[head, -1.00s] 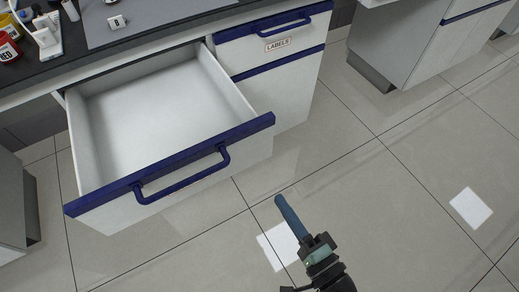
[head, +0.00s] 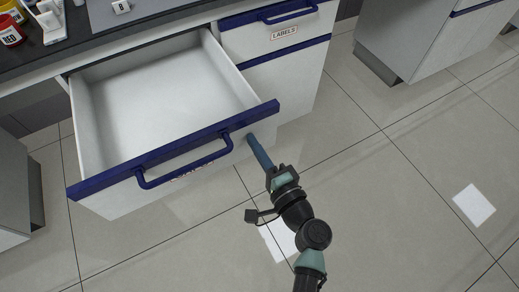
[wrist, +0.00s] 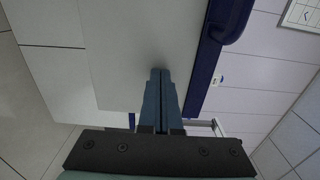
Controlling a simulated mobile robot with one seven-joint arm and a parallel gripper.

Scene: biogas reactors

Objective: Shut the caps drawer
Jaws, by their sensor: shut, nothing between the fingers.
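The open drawer (head: 115,177) is white inside and empty, with a blue top edge and a blue bar handle (head: 188,172). It is pulled far out of the bench. A label under the handle is too hidden to read. My gripper (head: 250,137) is shut and empty, its blue fingers at the right end of the drawer front, right of the handle. In the wrist view my fingertips (wrist: 160,72) point at the white drawer front (wrist: 125,50); I cannot tell whether they touch it. The blue handle (wrist: 232,22) is at the upper right there.
A closed drawer marked LABELS (head: 283,33) is right of the open one. The worktop (head: 160,14) above holds a red jar (head: 10,33) and other items at the left. Another cabinet (head: 405,40) stands at the back right. The tiled floor right of my arm is clear.

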